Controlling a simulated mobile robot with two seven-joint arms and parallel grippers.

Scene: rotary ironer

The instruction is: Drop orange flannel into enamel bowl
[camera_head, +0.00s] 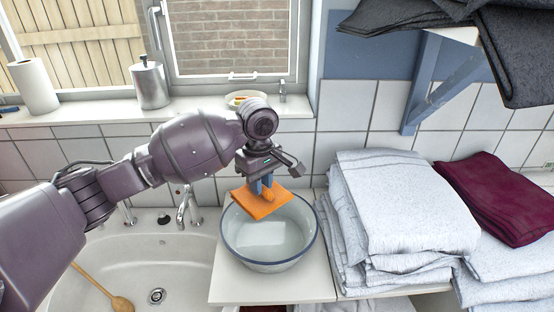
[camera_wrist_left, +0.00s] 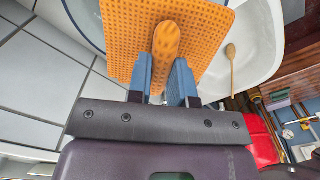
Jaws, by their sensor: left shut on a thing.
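The orange flannel (camera_head: 262,204) is a flat, roughly square cloth with a pinched ridge in its middle. My left gripper (camera_head: 262,184) is shut on that ridge and holds the flannel above the enamel bowl. In the left wrist view the flannel (camera_wrist_left: 120,40) shows a dotted weave, and its ridge lies between the blue fingertips of my left gripper (camera_wrist_left: 160,80). The enamel bowl (camera_head: 237,250) is white with a dark blue rim and stands on the white counter. The flannel covers part of its far rim. My right gripper is not in view.
A white sink (camera_head: 190,268) with a wooden spoon (camera_head: 122,303) and a tap (camera_head: 187,207) is left of the bowl. Stacked pale towels (camera_head: 400,205) stand close on the right. A shelf bracket (camera_head: 425,85) and dark cloths overhang at upper right.

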